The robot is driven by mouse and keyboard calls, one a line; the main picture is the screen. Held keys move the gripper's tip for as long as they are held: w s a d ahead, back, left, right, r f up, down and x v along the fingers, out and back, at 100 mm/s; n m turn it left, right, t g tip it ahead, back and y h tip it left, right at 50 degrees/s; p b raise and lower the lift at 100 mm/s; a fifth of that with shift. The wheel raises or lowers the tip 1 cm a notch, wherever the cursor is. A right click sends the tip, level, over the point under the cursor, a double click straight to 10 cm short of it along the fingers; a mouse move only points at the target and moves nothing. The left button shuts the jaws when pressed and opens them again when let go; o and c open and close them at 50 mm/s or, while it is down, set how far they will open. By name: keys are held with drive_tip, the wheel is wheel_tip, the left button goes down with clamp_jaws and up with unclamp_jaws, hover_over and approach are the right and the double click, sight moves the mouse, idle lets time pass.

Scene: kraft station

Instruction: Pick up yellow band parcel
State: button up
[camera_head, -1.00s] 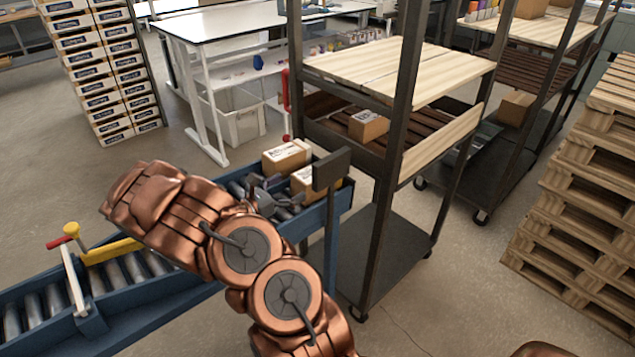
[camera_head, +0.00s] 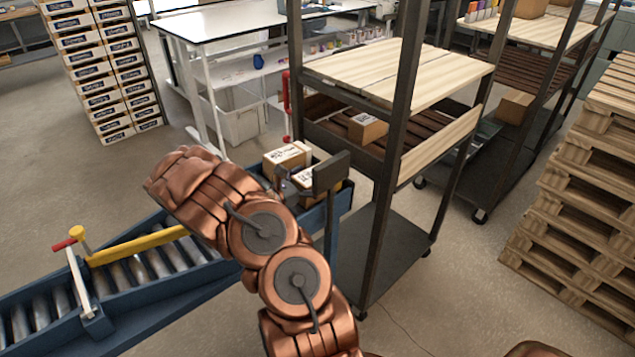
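Two cardboard parcels with white labels sit at the far end of the blue roller conveyor (camera_head: 128,317): a left parcel (camera_head: 287,155) and a right parcel (camera_head: 309,197). No yellow band is clear on either one, so I cannot tell which is the yellow band parcel. The right parcel is partly hidden by a dark plate and my gripper. My gripper (camera_head: 284,184) is by the near sides of these parcels, largely hidden behind my copper arm. I cannot see whether its fingers are open or touch a parcel.
A yellow bar (camera_head: 138,244) and a red-tipped lever cross the conveyor at left. A dark-framed wooden shelf rack (camera_head: 400,72) stands close right of the parcels, with another carton (camera_head: 367,127) inside. Stacked pallets (camera_head: 585,215) stand far right. A white table (camera_head: 240,28) is behind.

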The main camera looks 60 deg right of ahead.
drive_tip(key=c, duration=1.3)
drive_tip(key=shift+r, duration=0.2)
